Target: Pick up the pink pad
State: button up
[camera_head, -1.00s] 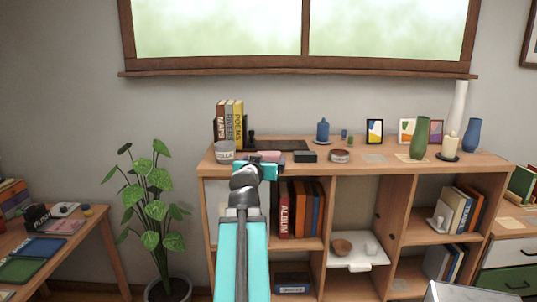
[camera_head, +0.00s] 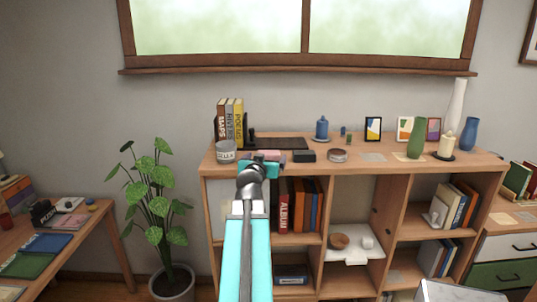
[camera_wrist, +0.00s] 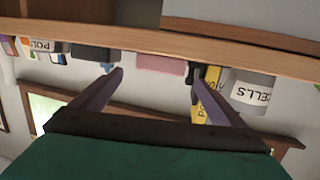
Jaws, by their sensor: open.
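The pink pad (camera_wrist: 160,64) shows in the wrist view on the edge of the wooden shelf top, in a picture that is upside down. It lies ahead of my gripper (camera_wrist: 157,76), roughly centred between the two open fingers and apart from them. In the head view my teal gripper (camera_head: 260,162) is at the front edge of the shelf top (camera_head: 385,168), with nothing seen in its jaws. There the pad is mostly hidden behind the gripper.
A labelled can (camera_head: 225,152) stands left of the gripper, with upright books (camera_head: 229,122) and a black stamp-like thing behind. A black box (camera_head: 304,156) and a round tin (camera_head: 338,155) are to the right. A potted plant (camera_head: 158,205) stands left of the shelf.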

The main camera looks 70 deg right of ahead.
aim_at(269, 153)
jog(key=shift+x, duration=1.15)
jog(key=shift+d, duration=0.1)
jog(key=shift+r+p+x, duration=0.2)
jog(key=shift+p+x, duration=0.95)
jog(key=shift+x, duration=0.2)
jog(key=shift+p+x, duration=0.4)
jog(key=shift+x, duration=0.75)
jog(key=shift+f, duration=0.15)
jog(key=c, duration=1)
